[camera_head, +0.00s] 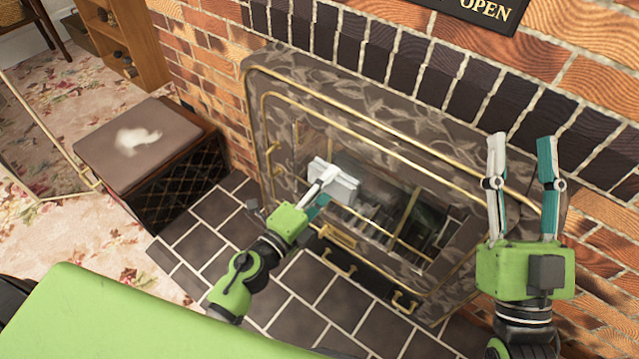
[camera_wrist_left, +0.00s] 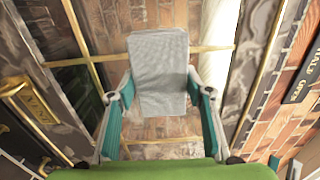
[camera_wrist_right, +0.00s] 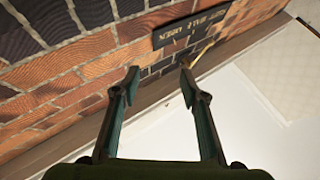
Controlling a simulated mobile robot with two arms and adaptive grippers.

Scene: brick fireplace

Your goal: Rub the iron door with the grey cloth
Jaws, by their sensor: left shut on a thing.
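The iron door (camera_head: 292,97) is a dark, leaf-patterned fireplace front with brass rails and glass panes, in the middle of the head view. My left gripper (camera_head: 321,190) is shut on the grey cloth (camera_head: 336,181), a pale folded block held in front of the glass part. In the left wrist view the cloth (camera_wrist_left: 160,70) stands out between the fingers, with brass bars and patterned metal behind it. I cannot tell whether the cloth touches the door. My right gripper (camera_head: 521,142) is open and empty, raised right of the door; it also shows in the right wrist view (camera_wrist_right: 160,76).
A brick wall (camera_head: 580,60) surrounds the door. A dark-tiled hearth (camera_head: 290,290) lies below it. A low box with a padded top (camera_head: 110,165) stands left, a white patch on it. A wooden cabinet (camera_head: 140,45) stands at the back left. A sign (camera_head: 480,10) hangs above.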

